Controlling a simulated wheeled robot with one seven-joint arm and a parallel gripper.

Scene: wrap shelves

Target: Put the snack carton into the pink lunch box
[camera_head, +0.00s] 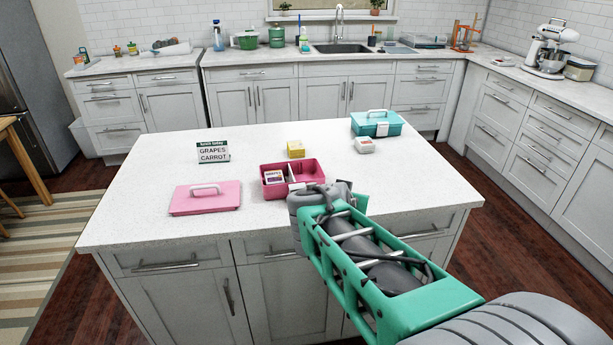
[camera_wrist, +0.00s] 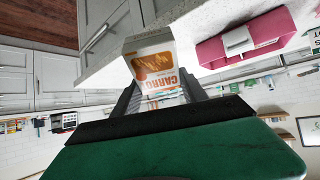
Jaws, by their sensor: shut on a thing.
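In the wrist view my gripper (camera_wrist: 160,88) is shut on a white and orange snack carton (camera_wrist: 153,62) whose printing begins "CARRO". The carton is held between both fingers. In the head view my arm hides the carton and the fingertips. The open pink lunch box (camera_head: 317,164) stands on the island, just beyond the end of my arm. A small white carton with a dark label (camera_head: 274,176) sits in its left compartment. A divider separates this from the right part, whose visible area looks empty; my arm partly covers the box's near right side.
A pink lid (camera_head: 205,199) with a pale handle lies left of the box. A sign (camera_head: 213,152) reads "GRAPES CARROT". A yellow box (camera_head: 296,149) stands behind the lunch box. A white container (camera_head: 364,145) and teal box (camera_head: 378,124) are at the back right. The island's front left is clear.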

